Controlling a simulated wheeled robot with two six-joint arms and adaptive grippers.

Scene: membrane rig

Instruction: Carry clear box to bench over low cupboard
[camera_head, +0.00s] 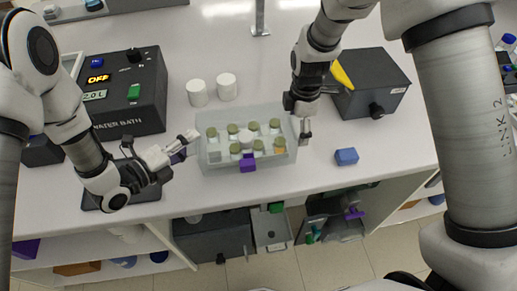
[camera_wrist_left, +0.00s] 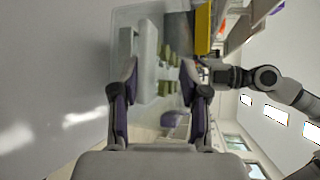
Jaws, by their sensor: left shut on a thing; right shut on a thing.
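The clear box (camera_head: 220,166) is at the middle of the white bench (camera_head: 390,152), near its front. It looks level and holds several green-topped vials and a white round piece; a purple tab is on its front. My left gripper (camera_head: 187,146) is shut on the box's left end. My right gripper (camera_head: 304,128) is shut on its right end. In the left wrist view the box (camera_wrist_left: 150,22) lies beyond my left gripper's fingers (camera_wrist_left: 158,82). I cannot tell whether the box touches the bench. A dark low cupboard (camera_head: 208,238) is below the bench's front edge.
A black water bath (camera_head: 135,112) stands to the left. Two white cylinders (camera_head: 197,93) stand behind the box. A dark case (camera_head: 372,75) with a yellow part (camera_head: 342,75) and a blue block (camera_head: 346,156) are to the right.

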